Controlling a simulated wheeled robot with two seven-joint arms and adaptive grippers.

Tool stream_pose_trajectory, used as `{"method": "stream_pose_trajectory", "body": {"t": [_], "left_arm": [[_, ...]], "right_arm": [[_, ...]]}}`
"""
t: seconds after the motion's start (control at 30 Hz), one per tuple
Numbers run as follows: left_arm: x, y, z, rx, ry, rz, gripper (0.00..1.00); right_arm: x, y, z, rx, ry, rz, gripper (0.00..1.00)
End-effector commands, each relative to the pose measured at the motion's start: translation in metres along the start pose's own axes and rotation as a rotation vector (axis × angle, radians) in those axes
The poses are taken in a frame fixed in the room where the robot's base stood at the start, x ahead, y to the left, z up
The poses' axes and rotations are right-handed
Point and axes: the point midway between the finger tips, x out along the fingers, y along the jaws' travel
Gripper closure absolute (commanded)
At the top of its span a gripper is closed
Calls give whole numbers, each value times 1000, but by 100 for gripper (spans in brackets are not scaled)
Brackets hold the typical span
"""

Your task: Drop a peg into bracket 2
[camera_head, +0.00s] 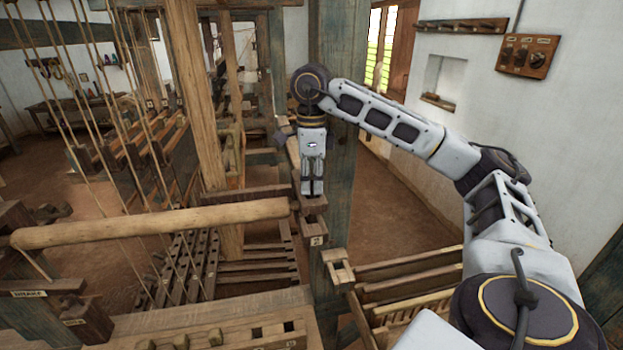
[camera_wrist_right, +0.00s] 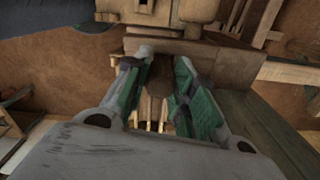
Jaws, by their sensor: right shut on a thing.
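My right gripper (camera_head: 312,190) points straight down at the blue-grey wooden post. Its fingers are just over a small wooden bracket (camera_head: 314,212) fixed to the post. A small pale label (camera_head: 317,241) sits below it, too small to read for sure. In the right wrist view, the green-padded fingers (camera_wrist_right: 158,95) are closed around a dark brown wooden peg (camera_wrist_right: 156,78). A wooden block (camera_wrist_right: 200,50) lies just beyond the fingertips. I cannot tell whether the peg's lower end is inside the bracket. My left gripper is not in view.
Another small bracket (camera_head: 338,270) stands lower on the right. The post (camera_head: 340,120) rises right behind my gripper. A thick round beam (camera_head: 150,222) crosses at the left. The slotted front board (camera_head: 270,335) lies below. Open floor (camera_head: 400,210) shows at the right.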

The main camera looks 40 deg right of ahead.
Motion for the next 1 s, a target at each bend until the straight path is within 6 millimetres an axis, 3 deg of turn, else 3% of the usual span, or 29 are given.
{"method": "stream_pose_trajectory", "body": {"t": [0.77, 0.8, 1.0], "left_arm": [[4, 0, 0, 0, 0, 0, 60], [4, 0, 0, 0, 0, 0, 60], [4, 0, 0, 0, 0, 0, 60]], "right_arm": [[5, 0, 0, 0, -1, 0, 98], [5, 0, 0, 0, -1, 0, 71], [5, 0, 0, 0, -1, 0, 50]]}}
